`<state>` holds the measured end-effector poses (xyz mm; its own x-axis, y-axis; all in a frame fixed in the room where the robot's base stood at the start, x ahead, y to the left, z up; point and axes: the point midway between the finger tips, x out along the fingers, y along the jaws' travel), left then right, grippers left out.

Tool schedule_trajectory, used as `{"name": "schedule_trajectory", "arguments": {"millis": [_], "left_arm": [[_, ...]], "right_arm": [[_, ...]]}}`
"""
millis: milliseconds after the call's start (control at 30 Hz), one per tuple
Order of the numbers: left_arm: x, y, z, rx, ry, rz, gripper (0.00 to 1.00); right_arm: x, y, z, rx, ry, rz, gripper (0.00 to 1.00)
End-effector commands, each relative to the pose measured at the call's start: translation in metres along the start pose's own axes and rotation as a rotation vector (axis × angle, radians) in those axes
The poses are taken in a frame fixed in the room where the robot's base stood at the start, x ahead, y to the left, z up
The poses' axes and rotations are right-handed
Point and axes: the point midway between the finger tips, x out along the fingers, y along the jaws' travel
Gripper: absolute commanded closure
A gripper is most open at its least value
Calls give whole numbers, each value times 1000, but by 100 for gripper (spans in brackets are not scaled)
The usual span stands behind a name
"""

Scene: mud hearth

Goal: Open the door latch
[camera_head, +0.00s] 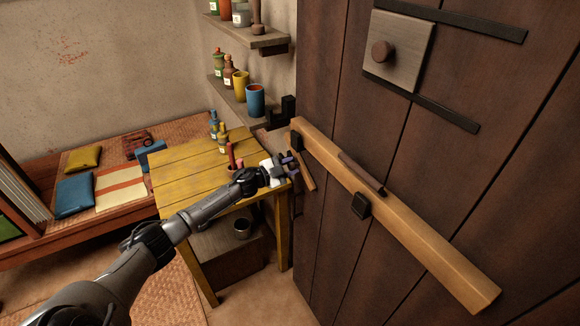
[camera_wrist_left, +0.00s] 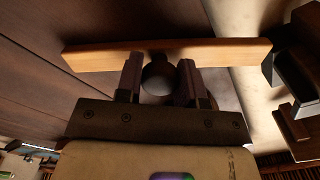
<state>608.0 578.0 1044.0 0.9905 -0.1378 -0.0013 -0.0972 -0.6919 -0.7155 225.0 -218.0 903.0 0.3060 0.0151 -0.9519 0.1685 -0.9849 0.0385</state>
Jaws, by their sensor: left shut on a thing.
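My left gripper (camera_head: 294,168) reaches the left side of the dark plank door (camera_head: 345,95). It is shut on a small round dark knob (camera_wrist_left: 158,78), which shows between its fingers in the left wrist view. The knob sits by a short light wooden latch piece (camera_wrist_left: 200,50) that crosses just beyond the fingertips. In the head view this piece (camera_head: 308,181) slants down below the fingers, its upper part hidden by the gripper. A long light wooden bar (camera_head: 430,242) slants across the door in black brackets (camera_head: 361,205) and has a dark handle (camera_head: 360,172). My right gripper is not in view.
A dark wall bracket (camera_head: 283,111) is beside the bar's upper end. A yellow table (camera_head: 190,180) with bottles stands left of the door, under my arm. Shelves (camera_head: 240,98) with jars are above it. A square plate with a knob (camera_head: 400,50) is high on the door.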

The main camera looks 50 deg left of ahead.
Motion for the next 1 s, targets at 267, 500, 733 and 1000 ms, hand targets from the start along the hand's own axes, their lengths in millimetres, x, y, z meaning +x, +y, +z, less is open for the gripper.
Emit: {"name": "schedule_trajectory", "arguments": {"millis": [267, 500, 733, 1000], "left_arm": [[0, -1, -2, 2, 4, 0, 47], [0, -1, -1, 1, 3, 0, 39], [-7, 0, 0, 0, 1, 1, 39], [-43, 0, 0, 1, 0, 3, 39]], "right_arm": [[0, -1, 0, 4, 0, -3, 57], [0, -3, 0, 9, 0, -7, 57], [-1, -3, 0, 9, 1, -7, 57], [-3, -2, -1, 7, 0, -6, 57]]}}
